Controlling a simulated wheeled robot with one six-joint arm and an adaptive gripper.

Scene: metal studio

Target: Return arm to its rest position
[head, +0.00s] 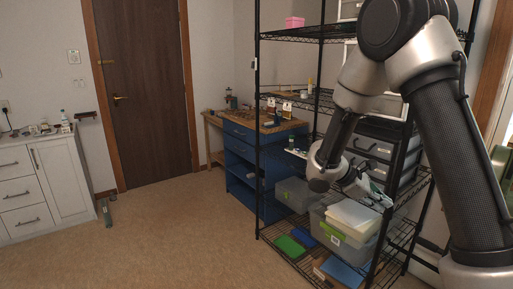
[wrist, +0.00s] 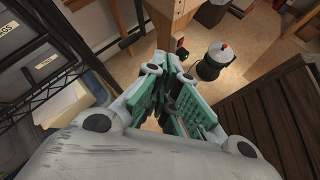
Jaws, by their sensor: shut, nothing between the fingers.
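My gripper (head: 374,196) hangs at the end of my arm in the head view, in front of the wire shelf rack (head: 258,150) and close to the clear bins on it. In the wrist view my gripper (wrist: 172,82) has its green-padded fingers drawn together, with nothing held between them. My arm is bent, its upper links rising over the right side of the head view and hiding part of the rack.
A clear bin with a green latch (head: 345,250) sits low on the rack. Dark labelled drawers (wrist: 45,62) are at the wrist view's left. A blue workbench (head: 238,150) stands behind the rack. A white cabinet (head: 50,185) is at left. Open floor (head: 160,240) lies between.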

